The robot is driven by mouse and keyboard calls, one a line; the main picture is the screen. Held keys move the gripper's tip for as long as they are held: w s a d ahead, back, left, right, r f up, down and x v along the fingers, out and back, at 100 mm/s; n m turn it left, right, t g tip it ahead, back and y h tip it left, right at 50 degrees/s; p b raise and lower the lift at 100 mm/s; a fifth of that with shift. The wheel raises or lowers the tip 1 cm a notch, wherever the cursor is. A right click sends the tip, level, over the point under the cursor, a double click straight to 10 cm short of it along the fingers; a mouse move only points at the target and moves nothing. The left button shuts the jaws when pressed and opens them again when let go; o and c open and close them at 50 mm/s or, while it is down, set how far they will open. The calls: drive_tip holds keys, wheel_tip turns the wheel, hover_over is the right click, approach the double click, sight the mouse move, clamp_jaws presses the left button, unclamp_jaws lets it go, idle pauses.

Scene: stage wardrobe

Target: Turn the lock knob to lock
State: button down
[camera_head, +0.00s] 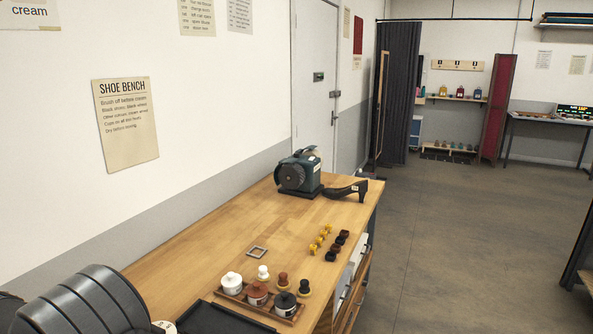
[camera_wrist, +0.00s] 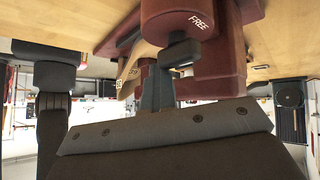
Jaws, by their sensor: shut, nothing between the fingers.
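In the wrist view, a dark red fixture (camera_wrist: 225,60) marked "FREE" fills the upper middle. A dark grey knob-like piece (camera_wrist: 181,52) sticks out of it just under that word; it looks like the lock knob, and the word for its other position is not readable. My gripper (camera_wrist: 157,75) is shut and empty, its grey fingers close beside the left side of this piece. I cannot tell whether they touch it. The gripper and the marked fixture are not made out in the head view.
The floor (camera_head: 440,230) right of the bench is clear.

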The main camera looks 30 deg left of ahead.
drive_tip(key=a+y, duration=0.1)
drive_tip(key=a, duration=0.1)
drive_tip(key=a+y, duration=0.2)
drive_tip(key=a, duration=0.1)
drive_tip(key=shift+a+f+n, duration=0.15)
drive_tip(key=shift+a+n, duration=0.15)
drive_tip(key=shift+a+f, duration=0.45)
drive_tip(key=shift+a, duration=0.4)
drive_tip(key=shift+w+d, duration=0.1)
drive_tip(key=shift+d, duration=0.05)
